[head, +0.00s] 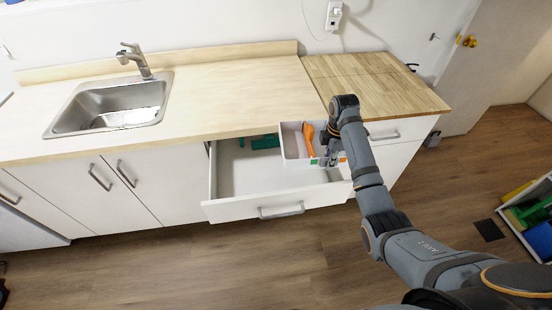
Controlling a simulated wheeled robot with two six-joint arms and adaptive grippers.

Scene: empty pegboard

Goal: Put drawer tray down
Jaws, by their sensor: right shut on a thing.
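A small white drawer tray (291,140) is above the right part of an open white drawer (240,178), near the counter's front edge. The tray holds an orange-handled item (309,138). My right gripper (328,160) is shut on the tray at its right side; its fingertips are partly hidden by my own arm. I cannot tell whether the tray touches the drawer or hangs above it. A dark green item (264,142) lies at the back of the drawer, left of the tray. My left gripper is not in view.
The left part of the drawer floor is bare. A wooden counter (225,95) with a sink (112,103) and faucet runs behind. A butcher-block top (375,82) is at the right. A bin with colored items (535,215) stands on the floor at far right.

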